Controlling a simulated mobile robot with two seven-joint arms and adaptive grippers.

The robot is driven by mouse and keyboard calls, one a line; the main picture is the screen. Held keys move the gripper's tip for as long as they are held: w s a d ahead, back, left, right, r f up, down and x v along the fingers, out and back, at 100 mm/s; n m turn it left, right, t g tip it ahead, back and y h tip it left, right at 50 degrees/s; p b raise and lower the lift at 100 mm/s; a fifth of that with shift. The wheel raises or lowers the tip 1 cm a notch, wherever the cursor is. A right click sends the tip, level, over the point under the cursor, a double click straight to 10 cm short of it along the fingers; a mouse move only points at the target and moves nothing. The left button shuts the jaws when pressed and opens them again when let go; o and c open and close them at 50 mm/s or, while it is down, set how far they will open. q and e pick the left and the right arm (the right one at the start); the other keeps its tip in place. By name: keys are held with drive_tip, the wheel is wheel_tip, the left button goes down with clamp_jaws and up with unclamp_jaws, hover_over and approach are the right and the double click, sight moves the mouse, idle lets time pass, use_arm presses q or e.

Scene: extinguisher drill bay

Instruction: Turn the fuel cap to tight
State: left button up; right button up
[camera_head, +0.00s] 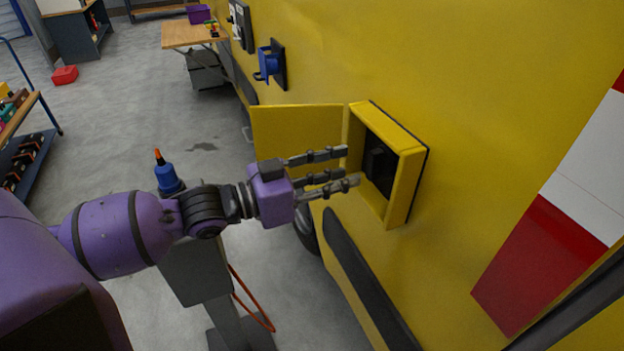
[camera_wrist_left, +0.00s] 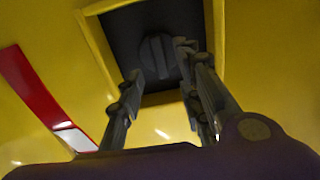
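The fuel cap (camera_head: 378,162) is a dark round cap with a raised grip bar, inside a black recess. A yellow box frame (camera_head: 403,185) surrounds the recess on the yellow vehicle side, and its yellow door (camera_head: 295,130) stands open to the left. My left gripper (camera_head: 350,167) is open and empty, with its fingers pointing at the recess opening. In the left wrist view, the cap (camera_wrist_left: 157,57) shows between and beyond the spread fingers (camera_wrist_left: 162,62); they appear apart from it. I see no readable tightness mark. My right gripper is not in view.
The yellow vehicle wall (camera_head: 480,130) fills the right side. A blue bottle with an orange tip (camera_head: 168,178) stands behind my left arm. A blue holder (camera_head: 268,64) is fixed farther along the wall. A wooden table (camera_head: 190,35) stands at the back.

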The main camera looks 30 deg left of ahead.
use_arm(q)
drive_tip(key=v, duration=0.6)
idle(0.5)
